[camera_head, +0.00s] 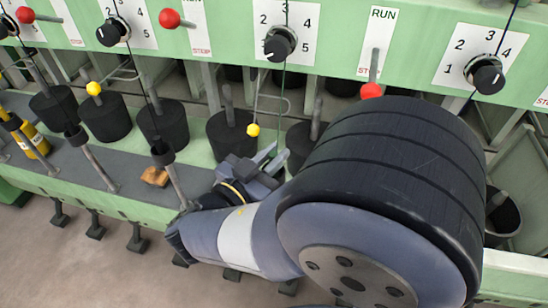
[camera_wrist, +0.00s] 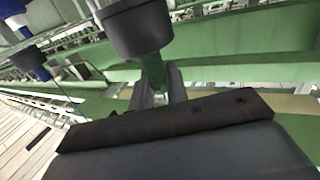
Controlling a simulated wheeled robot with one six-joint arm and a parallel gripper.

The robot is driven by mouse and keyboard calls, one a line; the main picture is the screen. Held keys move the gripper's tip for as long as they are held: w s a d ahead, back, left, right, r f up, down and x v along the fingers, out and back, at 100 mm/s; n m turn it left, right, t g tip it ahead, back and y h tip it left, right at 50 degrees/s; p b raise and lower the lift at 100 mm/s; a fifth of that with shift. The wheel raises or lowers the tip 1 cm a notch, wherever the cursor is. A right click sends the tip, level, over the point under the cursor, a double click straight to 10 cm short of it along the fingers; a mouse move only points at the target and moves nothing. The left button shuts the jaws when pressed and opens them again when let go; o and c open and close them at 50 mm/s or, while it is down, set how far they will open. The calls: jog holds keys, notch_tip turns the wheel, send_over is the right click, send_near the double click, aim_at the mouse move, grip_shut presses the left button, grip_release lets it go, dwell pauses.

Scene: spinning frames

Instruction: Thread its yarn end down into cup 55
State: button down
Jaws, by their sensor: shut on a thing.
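A thin dark green yarn (camera_head: 282,95) hangs from the green panel in the head view and runs down to my gripper (camera_head: 272,160). My gripper is shut on the yarn end, which its fingers mostly hide. In the wrist view a dark grey cup (camera_wrist: 138,28) fills the top middle, just beyond my gripper (camera_wrist: 172,88). A short green piece (camera_wrist: 152,72) shows between cup and fingers; I cannot tell whether it is yarn or tube. No number 55 is readable. In the head view, the cup at my gripper is hidden.
Similar dark cups on slanted grey tubes (camera_head: 163,152) stand to the left. A small orange-brown block (camera_head: 155,176) lies on the grey ledge. Red-knobbed levers (camera_head: 371,90) stick out from the panel.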

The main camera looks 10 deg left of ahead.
jog(key=shift+f, duration=0.15)
jog(key=c, duration=1.3)
grip_release()
jog(key=b+v, duration=0.1)
jog(key=v, duration=0.9)
jog(key=shift+s+a+f+b, duration=0.1)
jog(key=shift+s+a+b, duration=0.05)
jog(key=shift+s+b, duration=0.2)
jog(key=p+x, duration=0.1)
jog(key=x, duration=0.6)
jog(key=r+p+x, duration=0.1)
jog(key=x, duration=0.3)
jog(key=shift+p, duration=0.35)
notch_tip(320, 180, up, 2)
jog(key=p, duration=0.3)
jog(key=shift+s+a+r+p, duration=0.1)
jog(key=shift+p, duration=0.25)
